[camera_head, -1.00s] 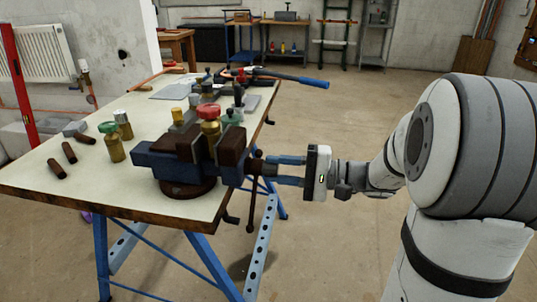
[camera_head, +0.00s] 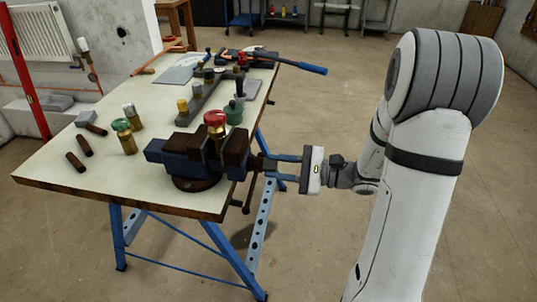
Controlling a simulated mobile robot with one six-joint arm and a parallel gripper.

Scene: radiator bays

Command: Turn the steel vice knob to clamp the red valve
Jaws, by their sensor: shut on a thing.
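The blue and brown vice (camera_head: 190,160) stands at the right front edge of the workbench. The red valve (camera_head: 214,119), with its brass body, stands upright between the vice jaws. I cannot tell whether the jaws press on it. The steel vice knob (camera_head: 258,163) is at the right end of the vice, with a thin dark bar hanging below it. My gripper (camera_head: 274,166) comes in from the right, with one blue finger above the other. It is shut on the vice knob, and the fingertips partly hide it.
The workbench (camera_head: 60,178) also bears a green-capped valve (camera_head: 123,136), several brown cylinders and a dark rack (camera_head: 208,98) of valves. A blue-handled tool (camera_head: 300,66) juts past the bench's far right edge. The floor (camera_head: 310,240) right of the bench is clear.

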